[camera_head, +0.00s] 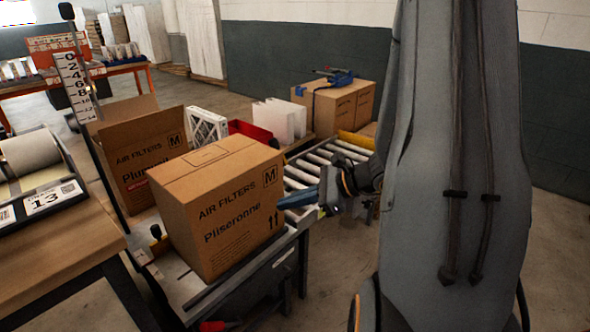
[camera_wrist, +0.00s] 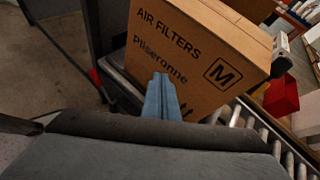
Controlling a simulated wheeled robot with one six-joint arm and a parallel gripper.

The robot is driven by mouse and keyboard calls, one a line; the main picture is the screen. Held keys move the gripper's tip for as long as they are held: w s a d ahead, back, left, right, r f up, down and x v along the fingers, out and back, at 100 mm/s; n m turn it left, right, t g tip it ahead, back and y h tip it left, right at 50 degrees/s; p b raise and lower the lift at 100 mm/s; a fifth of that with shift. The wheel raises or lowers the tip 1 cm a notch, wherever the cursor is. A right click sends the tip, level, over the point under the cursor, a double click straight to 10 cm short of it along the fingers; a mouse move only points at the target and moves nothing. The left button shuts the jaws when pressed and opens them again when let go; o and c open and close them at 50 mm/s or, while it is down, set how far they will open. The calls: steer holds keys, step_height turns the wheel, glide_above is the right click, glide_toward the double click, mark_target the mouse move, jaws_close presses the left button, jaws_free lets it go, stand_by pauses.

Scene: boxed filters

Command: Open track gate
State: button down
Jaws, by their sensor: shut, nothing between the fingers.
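I cannot pick out the track gate with certainty in either view. The roller track (camera_head: 318,160) runs behind and to the right of a closed "Pliseronne" air filter box (camera_head: 225,210). My gripper (camera_head: 292,201) is over the near end of the rollers, its blue fingers pointing left at the box's right side. In the wrist view my gripper (camera_wrist: 161,82) is shut and empty, in front of the printed box face (camera_wrist: 195,60). I cannot tell whether the fingertips touch the box. My arm hides part of the track's right side.
An open "Plumanit"-like box (camera_head: 145,155) stands behind the closed one. White filters (camera_head: 281,120) and a red bin (camera_head: 250,131) lie beyond the track. A yellow bar (camera_head: 357,140) is at its far end. A wooden table (camera_head: 50,250) stands at the left.

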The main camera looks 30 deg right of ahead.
steer(key=w+d+f+m+t+h, duration=0.1)
steer(key=w+d+m+t+h, duration=0.2)
steer(key=d, duration=0.4)
steer(key=w+d+f+m+t+h, duration=0.1)
steer(key=d+m+t, duration=0.2)
steer(key=d+m, duration=0.25)
steer(key=w+a+p, duration=0.2)
steer(key=w, duration=0.9)
steer(key=shift+a+r, duration=0.2)
steer(key=shift+a, duration=0.05)
steer(key=shift+n, duration=0.25)
steer(key=shift+r+p, duration=0.1)
steer(key=shift+p, duration=0.2)
